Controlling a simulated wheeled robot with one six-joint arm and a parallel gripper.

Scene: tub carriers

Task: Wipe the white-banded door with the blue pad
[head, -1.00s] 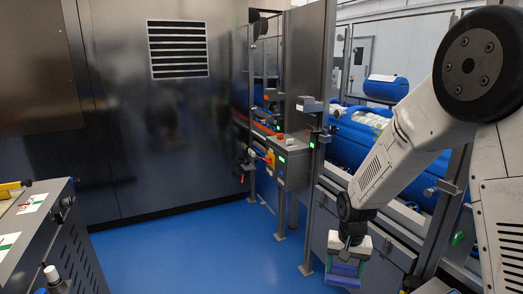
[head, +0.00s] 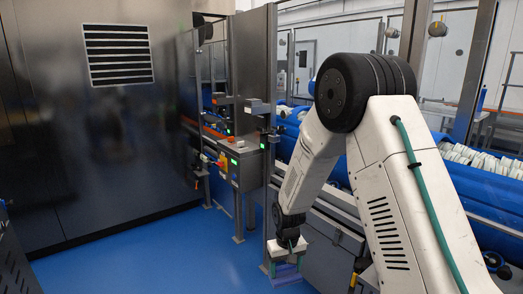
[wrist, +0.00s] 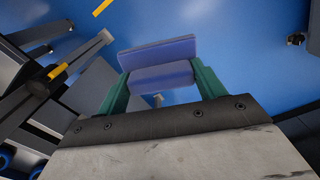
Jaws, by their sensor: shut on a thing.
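The blue pad (head: 289,279) is held low by my gripper (head: 288,266), to the right of centre in the head view. In the wrist view the pad (wrist: 156,51) is a flat blue-violet plate with a thicker block. The green fingers of my gripper (wrist: 160,78) close on that block from both sides. The pad is above the blue floor, and I see it touching nothing else. I cannot make out a door with a white band in either view.
A dark metal wall with a white-framed vent (head: 119,54) fills the left. A metal post (head: 270,130) and a control box (head: 243,160) stand close left of my arm. Blue tubs (head: 480,190) lie behind the frame at right. Blue floor (head: 150,250) is clear at lower left.

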